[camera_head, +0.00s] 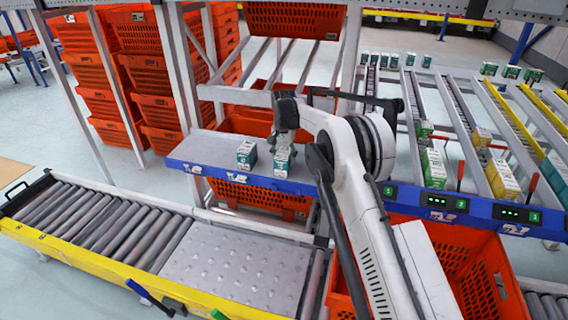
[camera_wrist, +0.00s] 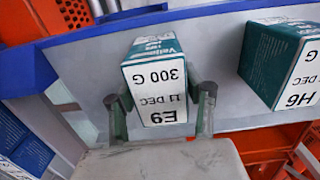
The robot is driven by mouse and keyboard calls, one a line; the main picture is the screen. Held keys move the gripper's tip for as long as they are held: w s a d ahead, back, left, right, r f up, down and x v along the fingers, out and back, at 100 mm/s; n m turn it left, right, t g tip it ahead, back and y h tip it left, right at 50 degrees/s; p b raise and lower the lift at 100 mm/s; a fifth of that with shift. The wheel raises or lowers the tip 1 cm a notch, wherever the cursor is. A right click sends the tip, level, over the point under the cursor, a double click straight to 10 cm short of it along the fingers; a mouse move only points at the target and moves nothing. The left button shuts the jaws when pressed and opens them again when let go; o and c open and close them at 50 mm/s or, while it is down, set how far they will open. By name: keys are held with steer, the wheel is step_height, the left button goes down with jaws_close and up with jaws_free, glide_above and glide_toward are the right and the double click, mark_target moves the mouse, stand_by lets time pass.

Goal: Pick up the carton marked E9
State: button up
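The carton marked E9 (camera_wrist: 160,80) is white and teal and stands on the shelf, its lettering upside down in the wrist view. My gripper (camera_wrist: 160,97) is open, with one finger to each side of the carton's near end; I see no firm contact. In the head view my gripper (camera_head: 285,132) points down just above the right-hand of two cartons, which appears to be the E9 carton (camera_head: 283,164). A similar carton marked H6 (camera_wrist: 283,65) stands to the right in the wrist view; it appears to be the left-hand carton (camera_head: 246,155) in the head view.
The grey shelf (camera_head: 205,150) has a blue front edge. An orange tote (camera_head: 262,194) sits beneath it. A roller conveyor (camera_head: 100,228) runs in front. Sloped lanes with cartons (camera_head: 433,168) stand at right. Stacked orange totes (camera_head: 160,77) stand behind left.

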steer(key=shift+c, duration=0.9)
steer(key=shift+r+p, duration=1)
steer(key=shift+r, duration=2)
